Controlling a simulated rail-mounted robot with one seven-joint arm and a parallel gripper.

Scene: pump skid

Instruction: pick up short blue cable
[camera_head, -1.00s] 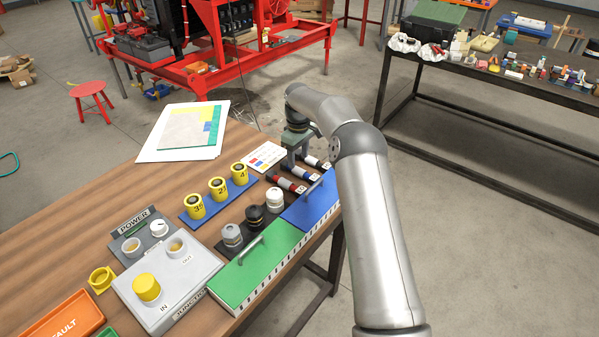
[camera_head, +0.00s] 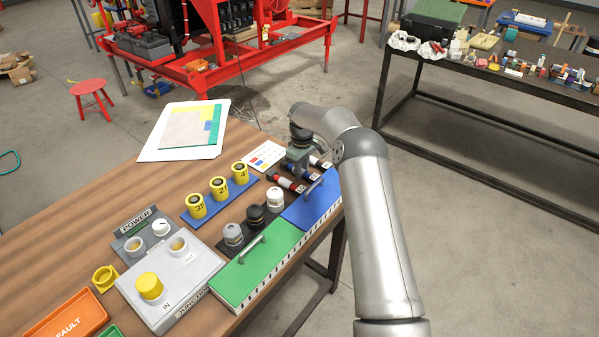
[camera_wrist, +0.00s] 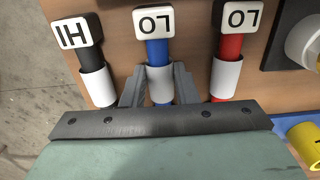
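The short blue cable (camera_wrist: 159,52) lies in the middle of a row of three cables in the wrist view. It has a white end block marked LO (camera_wrist: 154,21) and a white sleeve (camera_wrist: 160,85). My gripper (camera_wrist: 160,70) has its two grey fingers on either side of the sleeve, with a narrow gap showing at the tips. It looks open around the cable. The lower part of the cable is hidden behind the gripper body. In the head view my gripper (camera_head: 300,157) is over the cable row at the table's far right edge and partly hides it.
A black cable marked HI (camera_wrist: 90,60) and a red cable marked LO (camera_wrist: 230,50) lie close on either side. The blue box lid with a handle (camera_head: 312,205), a label card (camera_head: 264,155) and yellow numbered cylinders (camera_head: 219,188) stand nearby.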

